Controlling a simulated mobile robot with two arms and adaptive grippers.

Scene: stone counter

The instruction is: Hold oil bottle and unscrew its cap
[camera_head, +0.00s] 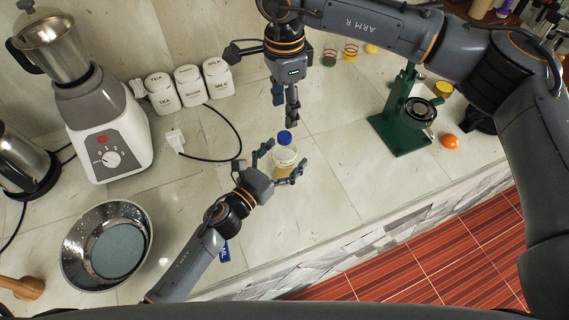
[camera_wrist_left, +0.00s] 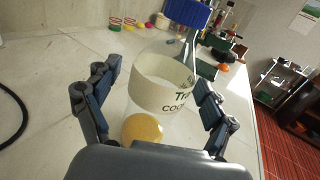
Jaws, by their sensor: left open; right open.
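The oil bottle (camera_head: 285,158) has a blue cap (camera_head: 284,138), a pale label and yellow oil at its bottom. It stands on the counter in the head view. My left gripper (camera_head: 284,163) is open, with its fingers on either side of the bottle. In the left wrist view the bottle (camera_wrist_left: 160,82) stands between the spread fingers, with its blue cap (camera_wrist_left: 187,12) cut by the top edge. My right gripper (camera_head: 292,112) is above and behind the cap, pointing down. It is open, and its fingers are apart from the cap.
A blender (camera_head: 107,140), white canisters (camera_head: 188,86) and a metal bowl (camera_head: 78,232) are on the left. A green press (camera_head: 401,125) and an orange fruit (camera_head: 449,141) are on the right. A black cable (camera_head: 236,135) lies behind the bottle. The counter's front edge (camera_head: 345,238) is nearby.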

